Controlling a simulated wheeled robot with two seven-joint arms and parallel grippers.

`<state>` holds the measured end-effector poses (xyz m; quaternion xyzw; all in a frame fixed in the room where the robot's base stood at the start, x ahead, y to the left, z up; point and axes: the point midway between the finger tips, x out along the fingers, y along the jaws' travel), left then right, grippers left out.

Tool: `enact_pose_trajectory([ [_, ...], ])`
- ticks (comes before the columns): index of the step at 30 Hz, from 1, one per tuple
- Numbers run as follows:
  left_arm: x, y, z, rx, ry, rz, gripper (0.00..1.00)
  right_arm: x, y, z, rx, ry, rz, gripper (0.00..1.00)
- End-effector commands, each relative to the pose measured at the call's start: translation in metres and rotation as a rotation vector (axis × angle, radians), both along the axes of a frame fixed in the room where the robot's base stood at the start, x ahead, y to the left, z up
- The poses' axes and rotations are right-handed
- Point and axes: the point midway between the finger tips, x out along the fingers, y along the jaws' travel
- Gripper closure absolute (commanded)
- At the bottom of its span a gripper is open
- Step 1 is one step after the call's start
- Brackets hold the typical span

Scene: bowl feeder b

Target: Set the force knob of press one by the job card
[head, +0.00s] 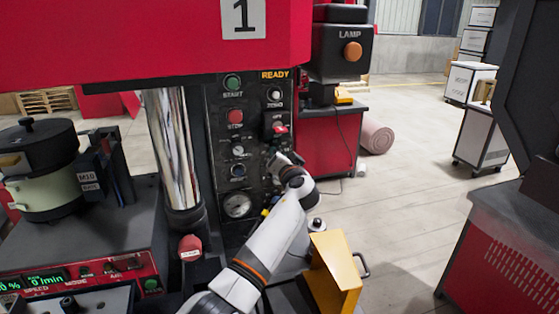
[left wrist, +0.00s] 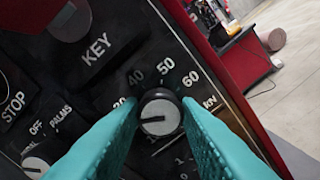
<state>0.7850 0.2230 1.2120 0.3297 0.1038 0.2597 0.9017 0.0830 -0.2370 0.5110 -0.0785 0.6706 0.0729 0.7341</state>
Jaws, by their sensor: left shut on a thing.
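Press one (head: 160,40) is red with a white "1" plate. Its dark control panel (head: 228,150) carries START, STOP and several other controls. My left gripper (head: 277,163) reaches the panel's right side from below, covering the knob in the head view. In the left wrist view my left gripper's teal fingers (left wrist: 160,112) are shut on the round black force knob (left wrist: 158,112), one on each side. Its scale shows 40, 50, 60 and kN; the lower numbers are partly hidden. I cannot make out a job card.
A red-fronted feeder unit (head: 80,270) with a dark bowl (head: 45,150) stands left of the press. A yellow bracket (head: 335,272) is close right of my arm. A lamp box (head: 340,45) hangs above right. Open floor (head: 400,200) lies to the right.

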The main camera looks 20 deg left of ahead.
Motion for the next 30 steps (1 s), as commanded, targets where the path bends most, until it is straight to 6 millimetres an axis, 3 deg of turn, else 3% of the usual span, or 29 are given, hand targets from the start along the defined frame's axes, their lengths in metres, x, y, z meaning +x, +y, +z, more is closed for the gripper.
enact_pose_trajectory([
  [12, 0.0000, -0.0003, -0.0020, 0.169, 0.119, 0.001, 0.93, 0.0006, 0.0010, -0.0012, 0.001, -0.001, 0.001, 0.64],
  [29, 0.0001, -0.0002, -0.0024, 0.194, 0.137, 0.000, 0.93, 0.0010, 0.0026, -0.0013, 0.003, -0.001, 0.001, 0.64],
  [30, 0.0000, -0.0001, -0.0025, 0.194, 0.137, 0.000, 0.65, 0.0010, 0.0026, -0.0013, 0.003, -0.001, 0.001, 0.64],
])
